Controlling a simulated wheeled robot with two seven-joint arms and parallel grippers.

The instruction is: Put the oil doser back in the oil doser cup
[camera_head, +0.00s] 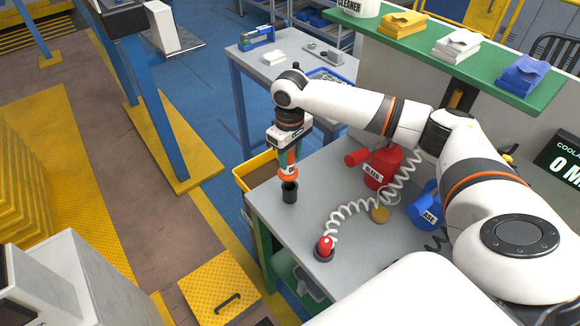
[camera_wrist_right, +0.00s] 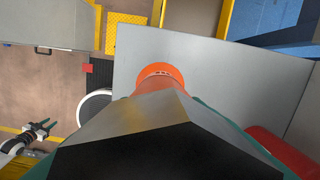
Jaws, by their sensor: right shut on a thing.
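The oil doser (camera_head: 288,170), orange with a label band, hangs upright below my right gripper (camera_head: 287,152), which is shut on it. The black oil doser cup (camera_head: 289,193) stands on the grey bench near its left edge. The doser's lower end is right above or at the cup's mouth; I cannot tell whether its tip is inside. In the right wrist view the orange doser (camera_wrist_right: 160,75) points away from the camera and no cup shows past it. My left gripper (camera_wrist_right: 50,129) shows open and empty at the lower left of that view, away from the bench.
The grey bench (camera_head: 270,211) also holds a red can (camera_head: 382,167), a blue can (camera_head: 424,207) and a red-topped tool (camera_head: 326,245) on a white coiled hose. A yellow bin (camera_head: 243,181) hangs at the bench's left edge. A green shelf (camera_head: 432,58) stands behind.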

